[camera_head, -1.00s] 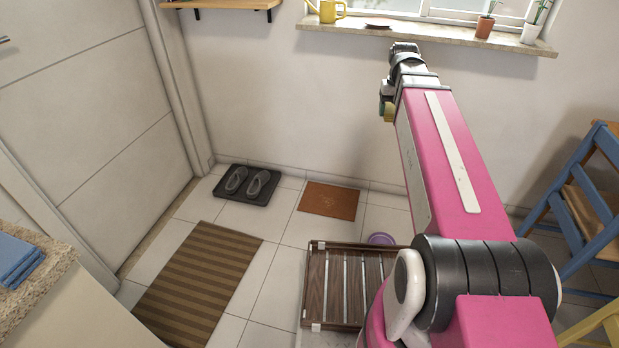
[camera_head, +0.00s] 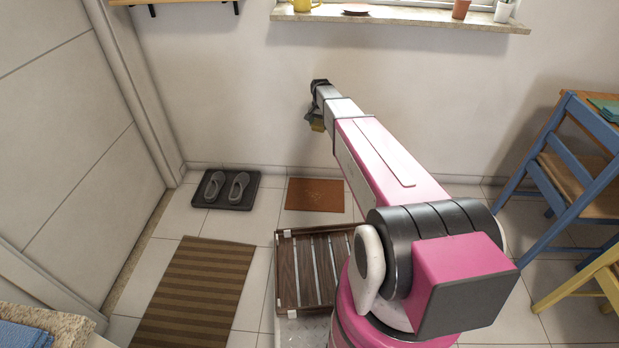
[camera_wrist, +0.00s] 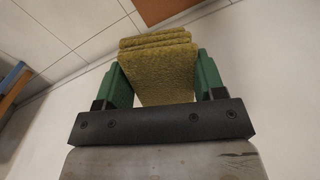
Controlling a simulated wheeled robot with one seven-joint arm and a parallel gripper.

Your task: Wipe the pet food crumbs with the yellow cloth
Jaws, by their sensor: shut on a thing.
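My gripper (camera_wrist: 162,74) is shut on the yellow cloth (camera_wrist: 158,88), a folded, rough olive-yellow pad between the two green fingers in the wrist view. In the head view a small part of the cloth (camera_head: 318,125) shows below the wrist of my outstretched arm. The cloth is held in the air before the wall, above the level of the floor. I cannot make out any pet food crumbs in either view. An orange-brown mat (camera_head: 315,195) lies on the floor by the wall, and its edge shows in the wrist view (camera_wrist: 166,8).
A dark tray with grey slippers (camera_head: 228,204) lies left of the mat. A striped rug (camera_head: 195,290) and a slatted wooden rack (camera_head: 287,270) are nearer. A blue chair (camera_head: 560,195) stands right. A window sill (camera_head: 400,18) with pots is above. My arm hides some floor.

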